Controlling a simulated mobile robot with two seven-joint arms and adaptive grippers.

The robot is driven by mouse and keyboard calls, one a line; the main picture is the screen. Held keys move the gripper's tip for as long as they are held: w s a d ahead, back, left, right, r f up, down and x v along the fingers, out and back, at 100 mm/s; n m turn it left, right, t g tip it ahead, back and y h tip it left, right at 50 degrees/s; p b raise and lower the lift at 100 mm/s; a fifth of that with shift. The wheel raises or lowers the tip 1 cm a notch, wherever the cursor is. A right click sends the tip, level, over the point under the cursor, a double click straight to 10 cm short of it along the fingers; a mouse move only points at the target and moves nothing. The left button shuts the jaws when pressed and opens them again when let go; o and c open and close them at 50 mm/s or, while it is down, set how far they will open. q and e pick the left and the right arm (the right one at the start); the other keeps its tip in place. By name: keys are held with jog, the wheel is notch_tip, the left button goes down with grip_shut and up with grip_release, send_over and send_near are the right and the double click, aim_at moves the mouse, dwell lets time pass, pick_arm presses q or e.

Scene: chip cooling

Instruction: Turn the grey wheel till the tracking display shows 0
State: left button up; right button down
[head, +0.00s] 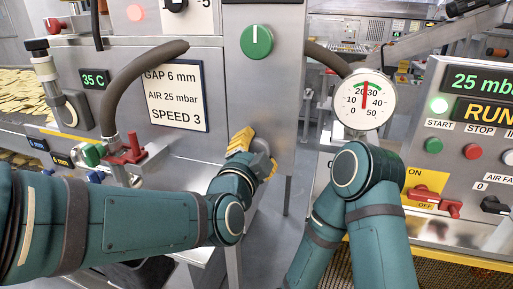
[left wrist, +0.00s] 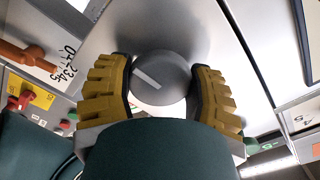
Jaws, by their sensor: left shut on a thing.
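The grey wheel (left wrist: 160,85) is a round knob with a white line on its face, seen in the left wrist view. My left gripper (left wrist: 162,90) has its yellow ribbed fingers on both sides of the wheel, shut on its rim. In the head view my left gripper (head: 252,152) is at the lower part of the grey post, and its fingers hide most of the wheel (head: 262,147). My right arm (head: 365,190) is in the head view at the right, but its gripper does not show. I cannot make out the tracking display.
A green knob (head: 256,41) is higher on the same post. A round gauge (head: 364,99) and a panel with START and STOP buttons (head: 433,145) are at the right. A sign reading SPEED 3 (head: 176,96), a curved dark hose (head: 135,75) and a red valve handle (head: 126,150) are at the left.

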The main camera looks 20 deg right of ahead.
pick_arm(q)
jog(key=shift+m, duration=0.3)
dwell(0.4)
jog(key=o, duration=1.2)
jog(key=v, duration=1.2)
